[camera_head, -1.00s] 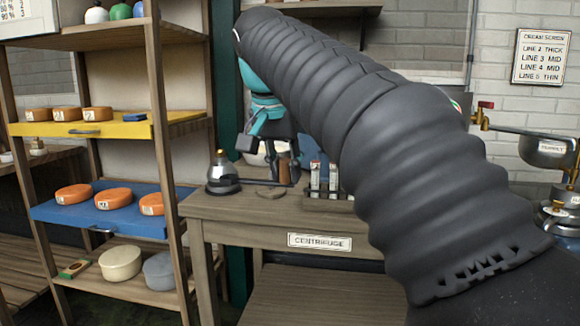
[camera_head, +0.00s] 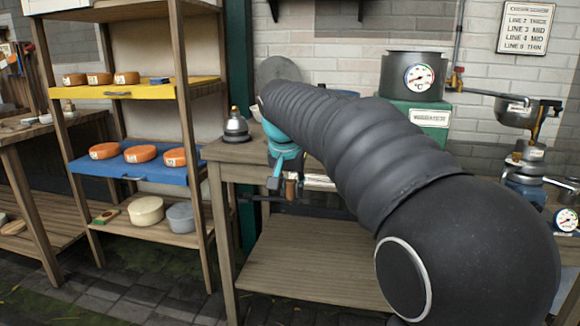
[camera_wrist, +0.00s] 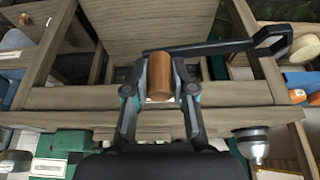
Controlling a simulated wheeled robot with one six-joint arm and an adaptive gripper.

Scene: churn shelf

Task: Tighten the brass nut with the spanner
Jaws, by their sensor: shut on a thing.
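My gripper (camera_wrist: 161,80) is shut on the brown cylindrical grip of the dark spanner (camera_wrist: 218,48) in the wrist view. The spanner's shaft reaches right to an angular open head. In the head view, my gripper (camera_head: 284,182) and the brown grip (camera_head: 291,190) hang in front of the bench's front edge, partly hidden by my arm. The brass nut (camera_head: 234,109) appears as a small brass piece on top of a steel dome on the bench's left end. The dome, with its brass tip (camera_wrist: 257,161), is at lower right in the wrist view. The spanner is apart from it.
The wooden bench (camera_head: 222,152) has a lower shelf (camera_head: 300,265). A rack with a yellow shelf (camera_head: 150,90) and a blue shelf (camera_head: 115,166) of cheeses stands left. A dark pot with a gauge (camera_head: 412,75) on a green block stands behind my arm. Metal apparatus (camera_head: 525,160) stands right.

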